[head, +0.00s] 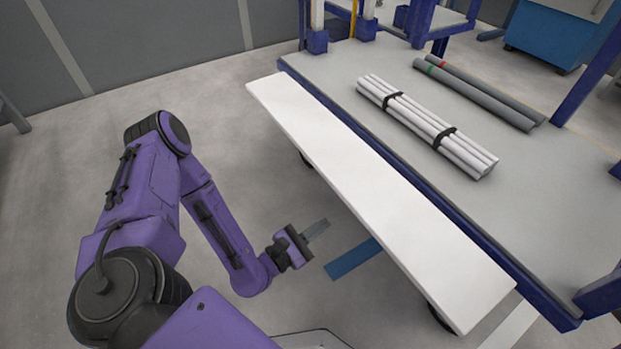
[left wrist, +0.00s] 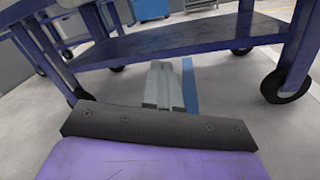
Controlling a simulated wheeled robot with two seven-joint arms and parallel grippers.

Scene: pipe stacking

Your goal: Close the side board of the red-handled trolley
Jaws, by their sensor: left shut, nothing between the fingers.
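The trolley (head: 585,215) has a grey deck and a blue frame; I cannot make out a red handle. Its white side board (head: 375,195) is folded outward along the near long edge, lying roughly level with the deck. My left gripper (head: 318,229) is shut and empty, low over the floor, left of the board and apart from it. In the left wrist view the shut grey fingers (left wrist: 163,85) point toward the trolley's blue lower frame (left wrist: 175,45), with the underside open ahead. My right gripper is out of view.
A strapped bundle of white pipes (head: 425,123) and two grey pipes (head: 478,92) lie on the deck. Black caster wheels (left wrist: 285,87) stand under the frame. A blue floor stripe (head: 352,260) runs beneath the board. Floor left of the board is clear beyond my arm.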

